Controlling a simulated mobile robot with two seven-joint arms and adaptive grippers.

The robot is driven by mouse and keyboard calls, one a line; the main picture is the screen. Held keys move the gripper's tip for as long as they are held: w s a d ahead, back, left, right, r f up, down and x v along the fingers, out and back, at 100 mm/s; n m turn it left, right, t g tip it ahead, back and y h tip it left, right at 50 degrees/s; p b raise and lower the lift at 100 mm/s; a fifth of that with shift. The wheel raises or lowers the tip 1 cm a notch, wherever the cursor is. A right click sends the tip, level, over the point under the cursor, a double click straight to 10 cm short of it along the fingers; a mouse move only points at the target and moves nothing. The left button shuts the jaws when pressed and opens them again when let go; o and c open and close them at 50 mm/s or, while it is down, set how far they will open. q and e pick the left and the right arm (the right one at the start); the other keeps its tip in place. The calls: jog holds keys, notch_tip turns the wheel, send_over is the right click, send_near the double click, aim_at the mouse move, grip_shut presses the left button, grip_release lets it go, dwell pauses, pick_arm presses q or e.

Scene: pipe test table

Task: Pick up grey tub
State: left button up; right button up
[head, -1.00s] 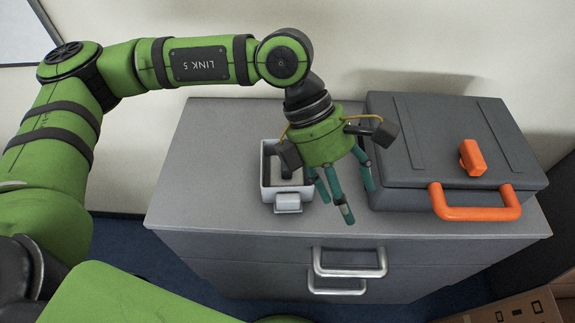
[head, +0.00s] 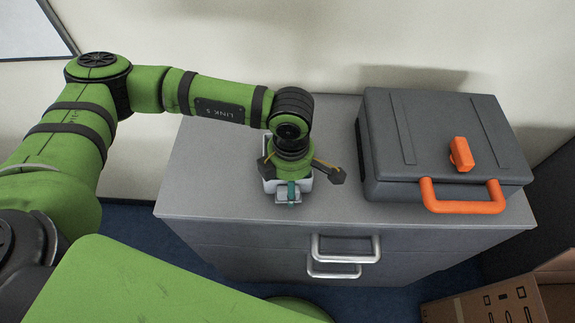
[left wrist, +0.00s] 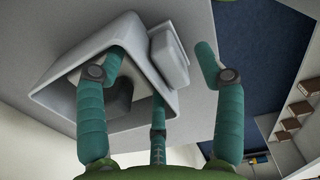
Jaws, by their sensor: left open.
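The grey tub (head: 269,186) is a small light grey open box with a block-like tab on its front. It stands on the grey cabinet top and is mostly hidden under my left gripper (head: 291,190) in the head view. In the left wrist view the tub (left wrist: 135,35) shows its open mouth, with a dark shape inside, and its tab (left wrist: 170,57). My left gripper (left wrist: 160,65) is open, with teal fingers spread. One finger overlaps the tub's mouth, and another is beyond the tab side. I cannot tell whether any finger touches the tub. My right gripper is not in view.
A dark grey case (head: 440,145) with an orange latch and handle stands right of the tub. The cabinet top (head: 215,160) is clear to the left. Silver drawer handles (head: 346,246) stick out in front. A cardboard box (head: 490,303) is at lower right.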

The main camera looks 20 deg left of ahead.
pick_arm(q)
jog(key=c, duration=1.3)
jog(key=shift+r, duration=0.15)
